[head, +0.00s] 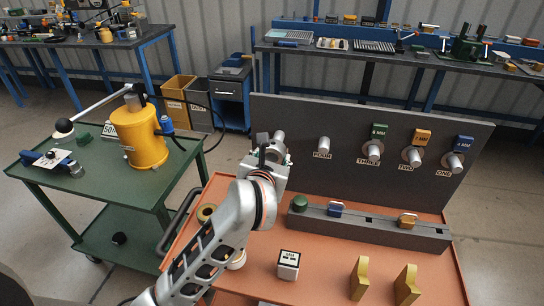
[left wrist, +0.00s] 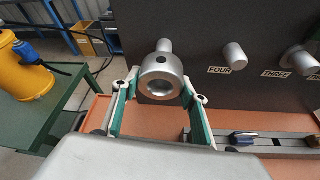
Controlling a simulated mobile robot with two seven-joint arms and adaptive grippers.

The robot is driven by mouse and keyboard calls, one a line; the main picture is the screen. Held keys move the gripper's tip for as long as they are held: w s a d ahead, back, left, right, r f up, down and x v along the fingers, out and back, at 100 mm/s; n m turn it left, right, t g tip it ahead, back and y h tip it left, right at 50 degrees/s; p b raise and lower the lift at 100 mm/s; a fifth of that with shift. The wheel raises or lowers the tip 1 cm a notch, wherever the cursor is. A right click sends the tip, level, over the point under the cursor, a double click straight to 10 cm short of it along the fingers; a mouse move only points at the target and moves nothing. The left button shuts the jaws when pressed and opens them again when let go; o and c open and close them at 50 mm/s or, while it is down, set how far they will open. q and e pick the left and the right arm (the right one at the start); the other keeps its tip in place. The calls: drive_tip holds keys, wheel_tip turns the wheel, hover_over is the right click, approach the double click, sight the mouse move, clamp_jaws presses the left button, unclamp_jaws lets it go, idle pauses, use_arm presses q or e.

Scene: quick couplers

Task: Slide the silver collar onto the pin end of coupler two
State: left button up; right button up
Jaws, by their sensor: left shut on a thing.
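My left gripper (left wrist: 161,88) is shut on the silver collar (left wrist: 161,75), a round ring with its bore facing the wrist camera. In the head view my left gripper (head: 268,146) is at the panel's left part and mostly hides the collar. Coupler two (head: 414,157) is a silver pin with an orange tag, well to the right of my gripper. It is outside the left wrist view. My right gripper is not in view.
Pins four (head: 323,144), three (head: 374,150) and one (head: 455,162) stick out of the panel (head: 345,115). Below them a grey rail (head: 380,231) holds coloured pieces. A white cube (head: 288,265) and two brass blocks (head: 359,278) stand on the orange top (head: 325,283).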

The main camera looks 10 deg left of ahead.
use_arm(q)
drive_tip(key=s+p, duration=0.1)
drive_tip(key=s, duration=0.3)
idle(0.3)
